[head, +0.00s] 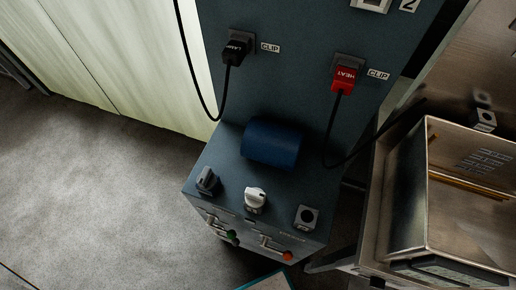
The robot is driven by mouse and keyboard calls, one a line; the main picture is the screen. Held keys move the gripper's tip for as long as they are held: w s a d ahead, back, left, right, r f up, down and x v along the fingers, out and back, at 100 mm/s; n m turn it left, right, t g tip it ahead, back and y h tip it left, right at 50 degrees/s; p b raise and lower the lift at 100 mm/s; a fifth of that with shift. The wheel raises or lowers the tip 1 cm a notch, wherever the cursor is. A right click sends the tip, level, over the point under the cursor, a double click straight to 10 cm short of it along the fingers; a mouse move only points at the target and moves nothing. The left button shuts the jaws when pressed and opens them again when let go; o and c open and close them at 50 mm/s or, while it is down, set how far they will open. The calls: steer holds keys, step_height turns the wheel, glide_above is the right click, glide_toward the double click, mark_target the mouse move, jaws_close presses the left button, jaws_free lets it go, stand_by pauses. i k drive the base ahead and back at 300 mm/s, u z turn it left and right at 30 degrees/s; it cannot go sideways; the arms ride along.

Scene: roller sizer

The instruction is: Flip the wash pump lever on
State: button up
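A blue-grey control box (203,222) stands at the foot of a tall panel. On its front face are two small levers, one with a green knob (232,234) and one with a red knob (288,255). Their labels are too small to read, so I cannot tell which is the wash pump lever or how each is set. On the box top are a dark rotary knob (207,180), a white rotary knob (255,198) and a square fitting with a dark round centre (307,217). My gripper is not in view.
A dark blue rounded block (271,142) sits behind the knobs. A metal hopper (438,210) stands close at right. The floor (100,190) at left is clear.

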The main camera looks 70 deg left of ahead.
mark_target(231, 234)
steer(key=z, duration=1.5)
steer(key=k, duration=0.7)
steer(key=u, duration=3)
